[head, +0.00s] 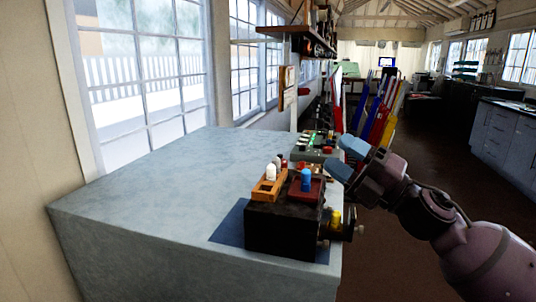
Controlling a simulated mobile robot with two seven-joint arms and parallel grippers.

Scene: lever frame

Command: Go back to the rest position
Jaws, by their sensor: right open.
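The lever frame is a dark box (283,232) on a blue mat (229,226) near the right end of the grey worktop. On its top are a wooden frame with a white lever (271,172) and a dark red plate with a blue lever (306,180). A yellow knob (336,218) sticks out on its right side. My right gripper (346,159) is open and empty. Its blue fingers appear above and to the right of the box, apart from the levers in the picture. My left gripper is not in view.
The grey worktop (150,190) is clear on the left, below the windows. A green panel with small buttons (316,145) stands behind the box. Red, blue and yellow upright pieces (378,115) stand farther back. Open floor lies to the right, before grey cabinets (507,135).

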